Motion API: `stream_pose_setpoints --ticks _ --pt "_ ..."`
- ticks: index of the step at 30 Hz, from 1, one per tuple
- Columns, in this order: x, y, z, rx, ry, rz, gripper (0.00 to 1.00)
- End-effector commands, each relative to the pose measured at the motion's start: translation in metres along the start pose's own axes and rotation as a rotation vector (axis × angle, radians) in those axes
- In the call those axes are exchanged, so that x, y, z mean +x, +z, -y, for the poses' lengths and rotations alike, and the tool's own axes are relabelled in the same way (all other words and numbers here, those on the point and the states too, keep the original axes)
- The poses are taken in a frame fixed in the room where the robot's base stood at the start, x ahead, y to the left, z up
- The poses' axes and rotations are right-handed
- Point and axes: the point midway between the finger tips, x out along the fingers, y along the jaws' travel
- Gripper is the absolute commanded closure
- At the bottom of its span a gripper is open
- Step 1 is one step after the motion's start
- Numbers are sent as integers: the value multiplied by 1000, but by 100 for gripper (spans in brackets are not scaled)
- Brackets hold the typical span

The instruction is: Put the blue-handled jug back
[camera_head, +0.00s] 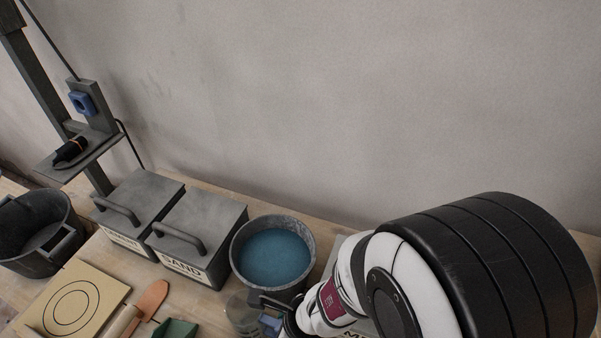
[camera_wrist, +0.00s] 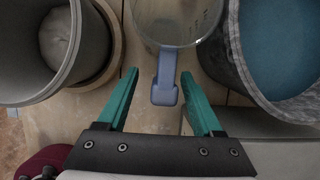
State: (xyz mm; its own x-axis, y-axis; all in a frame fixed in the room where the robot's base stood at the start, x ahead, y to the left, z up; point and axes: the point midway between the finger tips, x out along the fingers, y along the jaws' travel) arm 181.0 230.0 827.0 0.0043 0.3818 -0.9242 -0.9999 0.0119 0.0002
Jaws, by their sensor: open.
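The clear jug (camera_wrist: 178,14) stands at the top middle of the wrist view, with measuring marks on its wall. Its blue handle (camera_wrist: 165,92) points toward my gripper (camera_wrist: 160,74). The teal fingers are open, one on each side of the handle, with a gap showing on both sides. In the head view the jug (camera_head: 241,314) stands in front of the bucket of blue water, and its handle (camera_head: 270,322) is partly covered by my gripper.
The grey bucket of blue water (camera_head: 236,262) is close beside the jug. In the wrist view a grey container (camera_wrist: 88,55) with a pale round thing inside stands on the left. Lidded metal boxes (camera_head: 205,222), a board with circles (camera_head: 75,300) and a dark bucket (camera_head: 40,262) lie further left.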

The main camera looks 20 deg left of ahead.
Motion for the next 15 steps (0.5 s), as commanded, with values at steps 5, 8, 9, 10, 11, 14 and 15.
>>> stream_pose_setpoints --ticks 5,8,9,10,11,14,15 --pt "30 -1 3 3 5 -2 32" --pt "39 -1 3 2 3 -2 32" --pt "41 -1 4 1 1 -1 32" --pt "41 -1 4 1 1 -1 32" --pt "41 0 4 0 0 0 32" --pt "41 0 4 0 0 0 32" --pt "41 0 4 0 0 0 32"
